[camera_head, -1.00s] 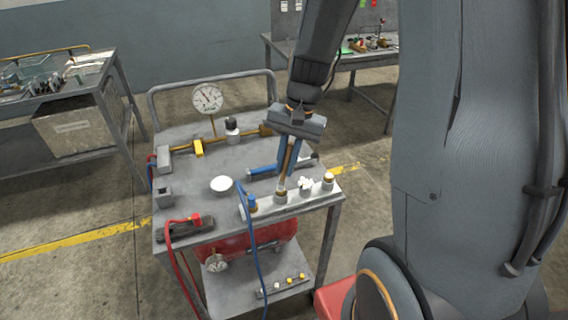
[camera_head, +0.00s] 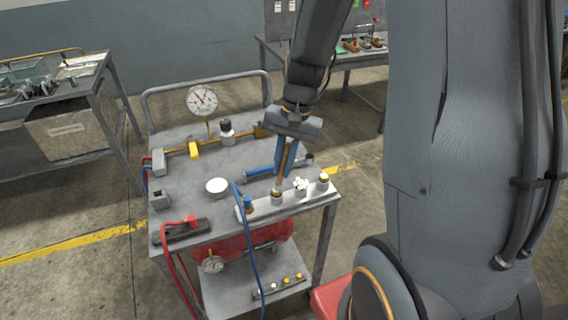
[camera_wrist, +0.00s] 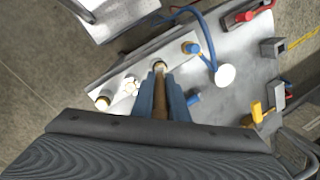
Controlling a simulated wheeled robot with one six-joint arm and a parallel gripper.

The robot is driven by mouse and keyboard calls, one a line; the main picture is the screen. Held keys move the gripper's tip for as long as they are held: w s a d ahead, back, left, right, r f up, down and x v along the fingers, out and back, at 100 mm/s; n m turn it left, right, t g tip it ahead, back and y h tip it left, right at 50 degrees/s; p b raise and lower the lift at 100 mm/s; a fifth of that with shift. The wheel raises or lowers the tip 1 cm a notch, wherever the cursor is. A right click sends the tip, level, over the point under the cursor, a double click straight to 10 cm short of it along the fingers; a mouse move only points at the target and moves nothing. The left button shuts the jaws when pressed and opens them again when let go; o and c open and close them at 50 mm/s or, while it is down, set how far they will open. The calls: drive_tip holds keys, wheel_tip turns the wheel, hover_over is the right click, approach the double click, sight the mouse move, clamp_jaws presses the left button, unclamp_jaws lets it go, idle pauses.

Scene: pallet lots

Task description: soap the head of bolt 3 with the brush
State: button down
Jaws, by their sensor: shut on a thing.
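My gripper (camera_head: 284,168) is shut on a brush (camera_head: 288,158) with a brown handle, pointing down. It also shows in the wrist view (camera_wrist: 163,100), with the brush (camera_wrist: 160,88) between its blue fingers. The brush's lower end is at the head of a bolt (camera_head: 277,199) in the row along the cart's front edge; I cannot tell whether they touch. Left of it in the head view is a blue-topped fitting (camera_head: 248,206). Right of it are a bolt covered in white foam (camera_head: 300,188) and a brass bolt with a pale top (camera_head: 323,182). No bolt numbers are readable.
A white round dish (camera_head: 217,187), a blue hose (camera_head: 243,215) and a blue-handled tool (camera_head: 259,172) are close by on the cart (camera_head: 190,220). A dial gauge (camera_head: 202,100) stands on a brass pipe behind.

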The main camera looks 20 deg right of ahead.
drive_tip(key=shift+a, duration=0.3)
drive_tip(key=shift+s+a, duration=0.1)
drive_tip(key=shift+a, duration=0.05)
drive_tip(key=shift+a+p, duration=0.25)
drive_tip(key=shift+p, duration=0.15)
drive_tip(key=shift+d, duration=0.2)
drive_tip(key=shift+d, duration=0.25)
idle(0.4)
